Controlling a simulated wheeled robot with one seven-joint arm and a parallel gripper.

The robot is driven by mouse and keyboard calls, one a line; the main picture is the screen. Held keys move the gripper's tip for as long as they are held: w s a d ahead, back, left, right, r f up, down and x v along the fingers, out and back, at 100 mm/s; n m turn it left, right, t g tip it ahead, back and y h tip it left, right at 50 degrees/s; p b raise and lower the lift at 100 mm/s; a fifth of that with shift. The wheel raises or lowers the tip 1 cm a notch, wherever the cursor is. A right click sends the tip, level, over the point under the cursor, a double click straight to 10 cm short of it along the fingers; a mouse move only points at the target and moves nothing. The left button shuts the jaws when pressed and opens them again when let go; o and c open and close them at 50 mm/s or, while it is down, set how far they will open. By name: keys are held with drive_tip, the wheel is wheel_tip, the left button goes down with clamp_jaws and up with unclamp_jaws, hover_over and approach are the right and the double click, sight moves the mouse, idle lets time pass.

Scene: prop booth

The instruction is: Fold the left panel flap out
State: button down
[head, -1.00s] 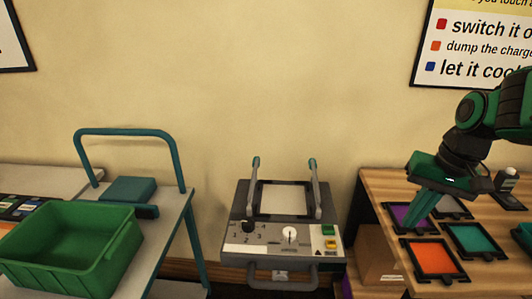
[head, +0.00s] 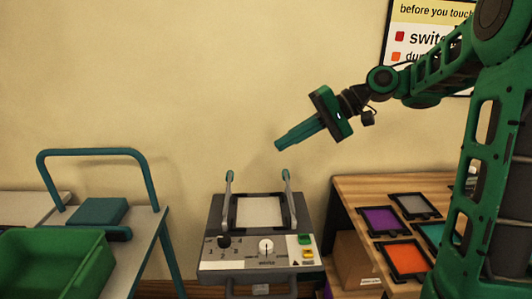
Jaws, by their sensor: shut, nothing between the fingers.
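A grey device (head: 215,262) stands low in the middle of the head view, with a pale panel (head: 258,212) in a dark frame on top. Two upright grey pieces with teal tips flank this panel, one at the left (head: 229,190) and one at the right (head: 290,200). The left one looks like the left panel flap, but I cannot be sure. My gripper (head: 279,146) is shut and empty. It appears above the device's right upright piece, pointing left and slightly down, apart from everything.
A green bin (head: 60,270) and a teal block (head: 98,211) are on a cart (head: 150,228) at the left.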

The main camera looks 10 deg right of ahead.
drive_tip(key=x, duration=1.3)
